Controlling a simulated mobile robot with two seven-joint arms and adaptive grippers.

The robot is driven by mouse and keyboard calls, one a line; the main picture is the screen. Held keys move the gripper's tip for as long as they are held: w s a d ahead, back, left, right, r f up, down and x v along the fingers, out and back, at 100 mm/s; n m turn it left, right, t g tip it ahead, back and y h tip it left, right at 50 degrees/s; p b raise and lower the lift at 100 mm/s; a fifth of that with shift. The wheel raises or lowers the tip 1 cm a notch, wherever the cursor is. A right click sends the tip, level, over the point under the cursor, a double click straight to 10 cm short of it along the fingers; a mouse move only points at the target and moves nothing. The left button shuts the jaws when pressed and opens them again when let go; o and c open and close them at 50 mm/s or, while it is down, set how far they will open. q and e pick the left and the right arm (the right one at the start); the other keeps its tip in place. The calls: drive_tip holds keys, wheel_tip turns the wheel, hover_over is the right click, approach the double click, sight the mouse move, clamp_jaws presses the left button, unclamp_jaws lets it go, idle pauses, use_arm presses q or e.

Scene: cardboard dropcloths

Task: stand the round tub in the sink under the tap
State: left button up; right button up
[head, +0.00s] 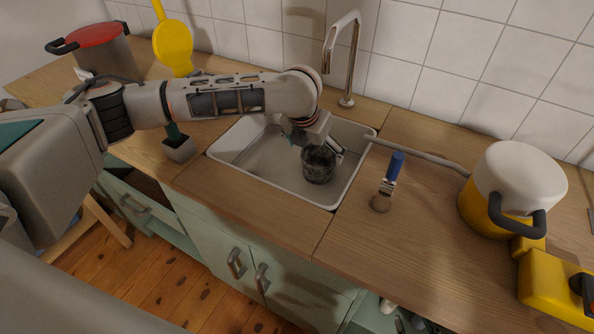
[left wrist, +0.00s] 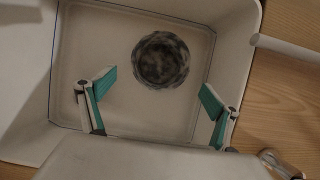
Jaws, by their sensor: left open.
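The round tub (head: 318,168) is dark and mottled and stands in the white sink (head: 225,150), toward its right side. It also shows in the left wrist view (left wrist: 160,60) as a dark round shape on the sink floor. The metal tap (head: 350,70) rises behind the sink, with its spout bent toward the basin. My left gripper (head: 326,147) is above the tub in the sink. In the left wrist view its green-padded fingers (left wrist: 158,84) are spread wide and empty, with the tub beyond their tips, apart from both. My right gripper is not in view.
A white pot on a yellow pot (head: 500,200) stands at right, its long handle (head: 420,155) reaching toward the sink. A blue-handled tool (head: 390,177) lies right of the sink. A red-lidded pot (head: 100,45) is far left.

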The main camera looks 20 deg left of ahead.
use_arm(q)
drive_tip(key=s+a+p, duration=0.1)
drive_tip(key=s+a, duration=0.1)
drive_tip(key=s, duration=0.8)
drive_tip(key=shift+f, duration=0.15)
